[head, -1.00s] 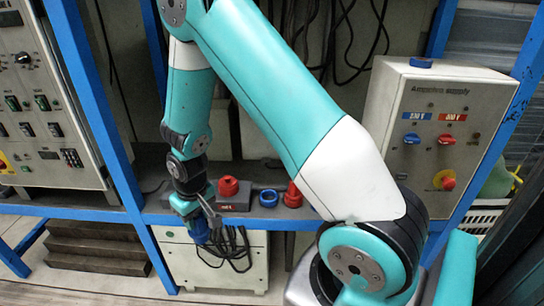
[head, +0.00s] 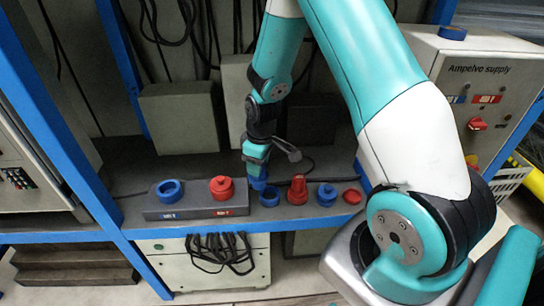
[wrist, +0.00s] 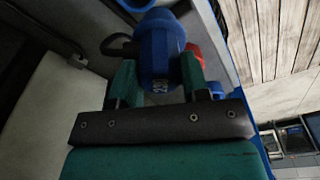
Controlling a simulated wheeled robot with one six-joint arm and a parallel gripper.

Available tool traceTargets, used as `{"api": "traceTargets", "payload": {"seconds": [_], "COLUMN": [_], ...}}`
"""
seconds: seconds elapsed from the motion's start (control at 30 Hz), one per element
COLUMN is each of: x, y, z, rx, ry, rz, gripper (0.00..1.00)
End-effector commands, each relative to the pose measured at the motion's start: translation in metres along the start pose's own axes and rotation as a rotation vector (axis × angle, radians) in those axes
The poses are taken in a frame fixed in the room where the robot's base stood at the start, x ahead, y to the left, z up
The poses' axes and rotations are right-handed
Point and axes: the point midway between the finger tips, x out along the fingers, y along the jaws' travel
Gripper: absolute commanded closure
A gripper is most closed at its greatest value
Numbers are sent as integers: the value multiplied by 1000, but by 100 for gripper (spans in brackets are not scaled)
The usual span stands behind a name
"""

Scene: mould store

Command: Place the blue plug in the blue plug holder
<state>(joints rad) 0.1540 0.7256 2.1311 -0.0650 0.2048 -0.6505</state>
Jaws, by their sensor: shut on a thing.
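The blue plug (wrist: 160,50) sits between the two green fingers of my gripper (wrist: 157,82) in the wrist view, and the gripper is shut on it. In the head view, my gripper (head: 257,172) points down over the shelf, and a little blue of the plug (head: 259,184) shows below it. The blue plug holder (head: 169,190) is a round blue socket on the left end of a grey block, to the left of my gripper. A red piece (head: 221,187) sits at the block's right end, between the holder and my gripper.
On the shelf right of the block (head: 196,209) stand a blue ring (head: 269,198), a tall red plug (head: 297,189), another blue piece (head: 326,195) and a red cap (head: 352,196). A blue post (head: 62,125) rises left of the block. Grey boxes (head: 182,117) stand behind.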

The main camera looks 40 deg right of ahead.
Motion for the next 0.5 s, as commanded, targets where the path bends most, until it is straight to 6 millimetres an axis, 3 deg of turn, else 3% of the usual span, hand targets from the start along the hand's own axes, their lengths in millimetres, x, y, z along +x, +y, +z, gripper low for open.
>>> {"api": "traceTargets", "payload": {"seconds": [0.2, 0.5], "x": [0, 6], "y": [26, 30], "z": [17, 20], "rx": [-297, -397], "ry": [14, 20], "rz": [-31, -41], "gripper": [86, 86]}}
